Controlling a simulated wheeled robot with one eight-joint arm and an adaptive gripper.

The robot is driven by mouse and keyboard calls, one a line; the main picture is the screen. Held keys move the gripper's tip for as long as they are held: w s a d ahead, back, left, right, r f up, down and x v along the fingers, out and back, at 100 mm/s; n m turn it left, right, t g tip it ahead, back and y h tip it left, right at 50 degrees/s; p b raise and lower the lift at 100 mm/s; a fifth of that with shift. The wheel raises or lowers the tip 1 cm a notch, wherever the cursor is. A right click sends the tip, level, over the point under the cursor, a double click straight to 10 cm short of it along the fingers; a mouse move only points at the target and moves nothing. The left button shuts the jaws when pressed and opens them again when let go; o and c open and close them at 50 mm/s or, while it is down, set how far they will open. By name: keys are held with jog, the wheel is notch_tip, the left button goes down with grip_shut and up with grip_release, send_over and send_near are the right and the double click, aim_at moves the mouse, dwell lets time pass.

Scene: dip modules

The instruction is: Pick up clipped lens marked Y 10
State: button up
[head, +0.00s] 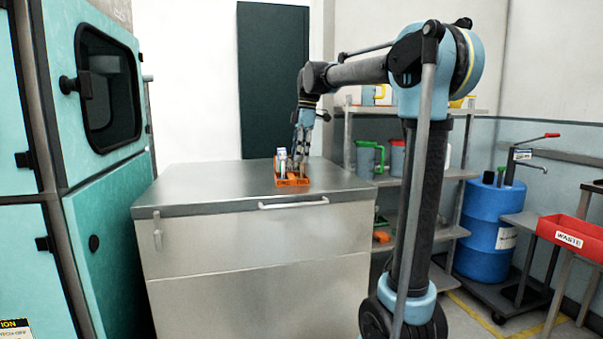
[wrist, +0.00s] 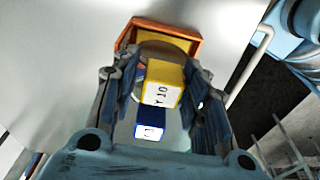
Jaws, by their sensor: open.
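The clipped lens marked Y 10 (wrist: 160,95) shows a yellow body with a white label in the wrist view. It is between the fingers of my gripper (wrist: 166,78), which are open on either side of it. A blue piece with a white label (wrist: 150,131) sits nearer the wrist camera; its marking is not clear. In the head view my gripper (head: 302,150) points down over the orange tray (head: 293,183), next to an upright white and blue piece (head: 282,160). Whether the fingers touch the yellow piece cannot be told.
The orange tray stands on a metal cabinet top (head: 210,185) that is otherwise clear. A bar handle (head: 293,203) runs along the cabinet front. Shelves with jugs (head: 368,158), a blue drum (head: 490,230) and a red waste bin (head: 572,238) stand to the right.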

jog(key=shift+c, duration=0.2)
grip_shut()
